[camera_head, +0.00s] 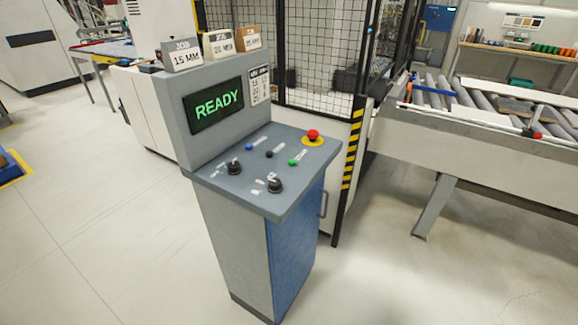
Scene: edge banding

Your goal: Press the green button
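The green button (292,162) is a small button on the sloped top panel of a grey and blue control console (240,240). It sits at the right of the panel, below and left of a red mushroom button (313,134) on a yellow base. A blue button (249,147) and a black button (269,154) lie to its left in the same row. Two black knobs, a left one (234,167) and a right one (275,184), are nearer the front edge. The screen (216,105) reads READY in green. Neither of my grippers is in view.
Job cards (181,54) stand on top of the console. A mesh fence (310,60) with a yellow-black striped post (353,150) stands close behind its right side. A roller conveyor (490,110) is at the right. The floor (110,230) is clear left of the console.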

